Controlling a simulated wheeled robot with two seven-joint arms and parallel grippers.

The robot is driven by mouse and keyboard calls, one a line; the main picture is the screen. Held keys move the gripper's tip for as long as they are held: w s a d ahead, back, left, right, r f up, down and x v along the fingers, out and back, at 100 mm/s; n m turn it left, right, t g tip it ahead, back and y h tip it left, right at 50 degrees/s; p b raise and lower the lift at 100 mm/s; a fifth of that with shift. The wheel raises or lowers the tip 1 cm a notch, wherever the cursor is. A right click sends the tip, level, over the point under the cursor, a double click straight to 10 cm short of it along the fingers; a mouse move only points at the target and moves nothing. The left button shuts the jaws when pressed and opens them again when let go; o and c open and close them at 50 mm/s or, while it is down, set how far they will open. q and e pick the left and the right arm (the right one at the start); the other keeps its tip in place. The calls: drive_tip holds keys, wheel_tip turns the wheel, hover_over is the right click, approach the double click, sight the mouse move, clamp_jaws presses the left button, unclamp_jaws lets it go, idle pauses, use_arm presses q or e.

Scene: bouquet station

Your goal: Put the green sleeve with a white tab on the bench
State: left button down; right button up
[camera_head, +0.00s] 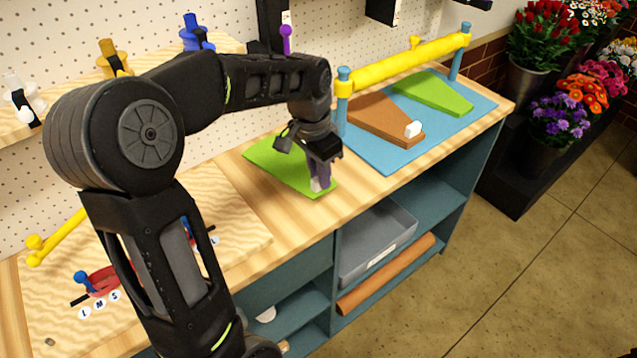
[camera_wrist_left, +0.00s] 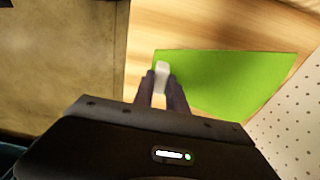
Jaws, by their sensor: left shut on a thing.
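The green sleeve with a white tab (camera_head: 272,158) is over the wooden bench top (camera_head: 258,216), left of the blue mat, flat or nearly so. I cannot tell whether it touches the wood. My left gripper (camera_head: 319,183) points down at its front corner, shut on the white tab. In the left wrist view the fingers (camera_wrist_left: 162,90) pinch the white tab (camera_wrist_left: 162,72), with the green sleeve (camera_wrist_left: 225,80) spreading to the right. The gripper hides part of the corner in the head view. My right gripper is not in view.
A blue mat (camera_head: 385,154) bears a brown sleeve with a white tab (camera_head: 375,117) and another green sleeve (camera_head: 435,93). A yellow roll (camera_head: 405,64) on blue posts stands behind. A grey bin (camera_head: 372,245) is on the shelf below. A light board (camera_head: 215,215) lies left.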

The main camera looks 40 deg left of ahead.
use_arm(q)
drive_tip(key=shift+f, duration=1.85)
drive_tip(key=shift+f, duration=0.15)
drive_tip(key=c, duration=1.3)
unclamp_jaws()
drive_tip(key=shift+c, duration=0.2)
drive_tip(key=r, duration=0.4)
drive_tip(key=s+r, duration=0.1)
drive_tip(key=r, duration=0.7)
drive_tip(key=shift+s+a+r, duration=0.15)
drive_tip(key=shift+s, duration=0.1)
